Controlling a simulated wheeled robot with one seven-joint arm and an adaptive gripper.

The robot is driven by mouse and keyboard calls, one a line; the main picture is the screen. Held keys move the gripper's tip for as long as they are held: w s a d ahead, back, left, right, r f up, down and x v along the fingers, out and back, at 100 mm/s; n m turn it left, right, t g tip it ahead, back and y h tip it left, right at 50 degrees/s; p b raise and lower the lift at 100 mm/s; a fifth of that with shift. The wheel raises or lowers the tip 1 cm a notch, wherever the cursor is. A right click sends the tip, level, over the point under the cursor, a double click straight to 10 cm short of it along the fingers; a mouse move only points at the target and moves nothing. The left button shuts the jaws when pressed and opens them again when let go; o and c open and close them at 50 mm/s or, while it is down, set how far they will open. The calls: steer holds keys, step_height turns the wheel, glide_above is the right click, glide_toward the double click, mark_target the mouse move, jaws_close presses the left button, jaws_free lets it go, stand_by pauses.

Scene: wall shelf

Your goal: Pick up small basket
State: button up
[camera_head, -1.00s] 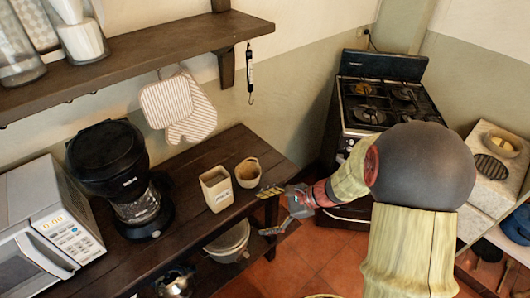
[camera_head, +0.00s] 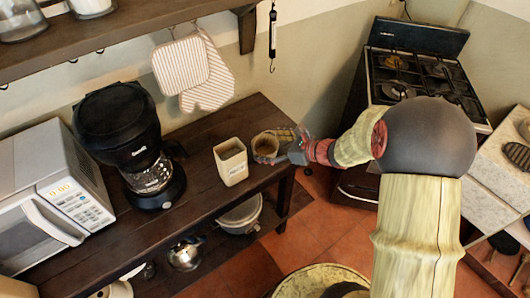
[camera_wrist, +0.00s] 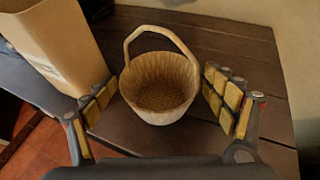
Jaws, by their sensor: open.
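The small basket (camera_wrist: 158,88) is round and tan with a thin arched handle. It stands upright on the dark wooden table. In the head view the basket (camera_head: 265,146) is near the table's right end, partly hidden by my gripper. My gripper (camera_wrist: 160,103) is open, with one finger on each side of the basket. Small gaps seem to show between the fingers and the basket's wall. In the head view my gripper (camera_head: 280,146) reaches in from the right at the basket's height.
A tan square container (camera_head: 231,161) stands close left of the basket; it also shows near the left finger in the wrist view (camera_wrist: 52,40). A black coffee maker (camera_head: 130,145) and a microwave (camera_head: 55,190) stand further left. A shelf (camera_head: 110,42) and hanging mitts (camera_head: 195,70) are above.

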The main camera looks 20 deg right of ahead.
steer(key=shift+w+a+f, duration=0.35)
steer(key=shift+w, duration=0.1)
steer(key=shift+c, duration=0.2)
steer(key=c, duration=1.1)
steer(key=shift+c, duration=0.5)
steer(key=shift+r, duration=0.15)
